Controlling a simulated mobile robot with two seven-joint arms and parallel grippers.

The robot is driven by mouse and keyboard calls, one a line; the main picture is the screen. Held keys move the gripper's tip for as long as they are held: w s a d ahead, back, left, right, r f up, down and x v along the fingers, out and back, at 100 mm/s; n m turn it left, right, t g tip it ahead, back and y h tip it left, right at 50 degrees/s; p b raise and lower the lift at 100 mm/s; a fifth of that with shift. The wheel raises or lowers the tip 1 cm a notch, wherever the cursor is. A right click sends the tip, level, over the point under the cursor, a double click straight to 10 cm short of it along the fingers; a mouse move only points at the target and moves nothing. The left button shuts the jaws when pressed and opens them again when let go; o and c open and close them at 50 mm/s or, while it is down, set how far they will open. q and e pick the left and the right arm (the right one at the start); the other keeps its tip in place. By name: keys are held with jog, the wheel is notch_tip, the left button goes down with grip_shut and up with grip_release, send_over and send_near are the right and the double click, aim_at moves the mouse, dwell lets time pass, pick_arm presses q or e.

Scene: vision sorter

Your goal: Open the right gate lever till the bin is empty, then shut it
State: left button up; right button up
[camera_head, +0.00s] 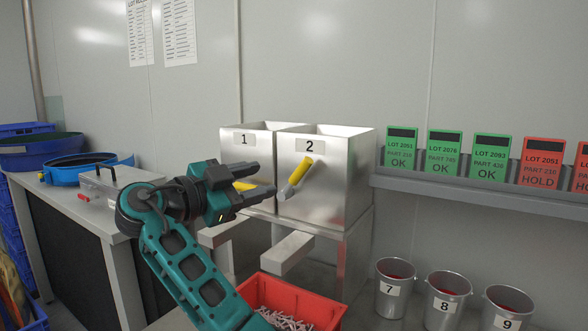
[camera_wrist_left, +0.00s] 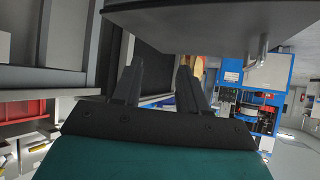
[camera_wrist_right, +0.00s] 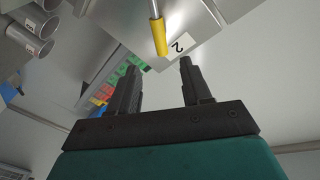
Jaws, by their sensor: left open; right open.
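Two steel bins stand side by side, bin 1 (camera_head: 250,140) and bin 2 (camera_head: 340,185). The right gate lever, with a yellow grip (camera_head: 301,170), is on bin 2's front and slants up to the right. It also shows in the right wrist view (camera_wrist_right: 159,36), beyond the fingers. My right gripper (camera_head: 266,179) is open and empty, left of this lever and apart from it. It partly hides bin 1's yellow lever (camera_head: 243,186). The bins' contents are out of sight. My left gripper (camera_wrist_left: 160,66) is open and empty, seen only in its wrist view.
A red crate (camera_head: 325,312) holding pale pieces stands below the chutes (camera_head: 288,253). Numbered buckets (camera_head: 443,300) stand at the lower right under a shelf (camera_head: 480,196) of green and red cards.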

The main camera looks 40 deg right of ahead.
aim_at(298, 170)
jog(key=d, duration=0.3)
jog(key=d+p, duration=0.1)
jog(key=d, duration=0.6)
jog(key=shift+w+d+p, duration=0.25)
jog(key=shift+d+p, duration=0.05)
jog(key=shift+d, duration=0.1)
jog(key=shift+c, duration=0.5)
grip_shut()
